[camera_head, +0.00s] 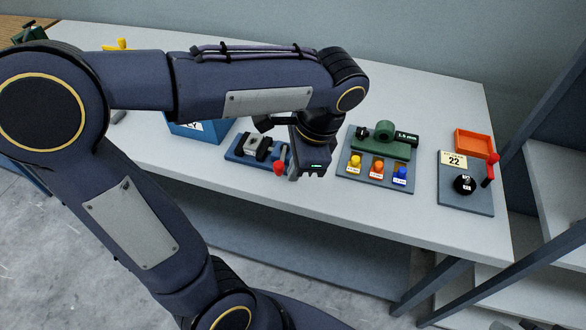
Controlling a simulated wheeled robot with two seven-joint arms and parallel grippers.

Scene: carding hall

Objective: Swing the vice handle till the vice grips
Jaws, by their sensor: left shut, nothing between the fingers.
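The vice (257,147) sits on a blue base plate on the grey-white table, near the middle of the camera_head view. It has dark jaws with a light metal block between them. The vice handle (280,167) has a red grip and stands at the right end of the vice. My left gripper (305,172) points down just right of the handle and is shut with nothing in it. I cannot tell whether it touches the handle. The gripper covers the right part of the vice base. My right gripper is not in view.
Right of the gripper is a grey board (347,180) with a green fixture and yellow, orange and blue knobs. A blue box (205,134) stands behind my left arm.

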